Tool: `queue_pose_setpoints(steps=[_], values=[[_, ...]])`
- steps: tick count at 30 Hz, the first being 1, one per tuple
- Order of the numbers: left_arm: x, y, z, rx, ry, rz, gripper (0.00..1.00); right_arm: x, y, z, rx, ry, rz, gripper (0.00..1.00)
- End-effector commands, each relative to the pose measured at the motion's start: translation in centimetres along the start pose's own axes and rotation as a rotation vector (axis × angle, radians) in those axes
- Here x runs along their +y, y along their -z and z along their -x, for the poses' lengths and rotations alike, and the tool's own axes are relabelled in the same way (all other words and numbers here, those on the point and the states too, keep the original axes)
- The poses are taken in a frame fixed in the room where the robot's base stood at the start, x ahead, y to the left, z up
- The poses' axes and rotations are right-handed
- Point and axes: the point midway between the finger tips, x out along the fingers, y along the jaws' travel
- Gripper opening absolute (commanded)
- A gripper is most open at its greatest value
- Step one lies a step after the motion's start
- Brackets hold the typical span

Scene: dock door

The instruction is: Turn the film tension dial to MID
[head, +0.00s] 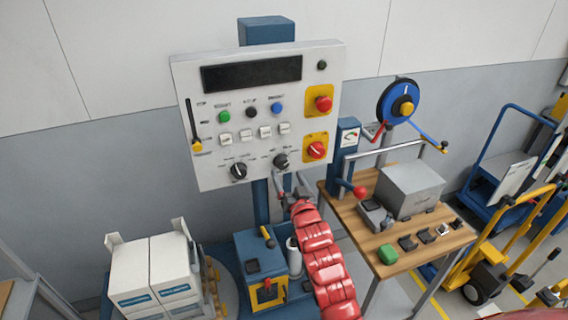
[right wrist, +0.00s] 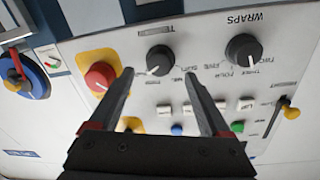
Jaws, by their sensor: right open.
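The film tension dial (head: 281,160) is a black round knob low on the white control panel (head: 215,80). In the right wrist view the tension dial (right wrist: 161,59) shows a white mark toward its lower left; the small labels around it are too blurred to read surely. My right gripper (head: 291,182) is just below the dial in the head view. In the right wrist view my right gripper (right wrist: 158,71) is open and empty, its fingertips appearing on either side of the dial. I cannot tell whether they touch it. My left gripper is not in view.
The similar WRAPS dial (right wrist: 243,50) is beside the tension dial. A red knob on a yellow plate (head: 317,150) is on its other side. White buttons (head: 265,132) are nearby. A wooden table (head: 350,215) with a grey box (head: 410,188) stands at right.

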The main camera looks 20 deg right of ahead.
Motion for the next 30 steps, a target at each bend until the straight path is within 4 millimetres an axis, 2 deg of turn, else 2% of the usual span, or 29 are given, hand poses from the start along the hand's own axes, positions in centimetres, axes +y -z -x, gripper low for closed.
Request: queue_pose_setpoints(steps=[3,10,23,30], values=[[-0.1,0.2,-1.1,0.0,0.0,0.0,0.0,-0.1,0.3,-1.8,-0.003,-0.001,0.001,0.81],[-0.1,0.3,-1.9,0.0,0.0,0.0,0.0,-0.1,0.2,-4.1,-0.002,-0.001,0.001,0.81],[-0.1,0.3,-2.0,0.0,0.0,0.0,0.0,0.0,0.0,-4.7,0.0,0.0,0.0,0.81],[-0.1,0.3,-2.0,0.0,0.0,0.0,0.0,0.0,0.0,-4.7,-0.001,0.0,0.0,0.4]])
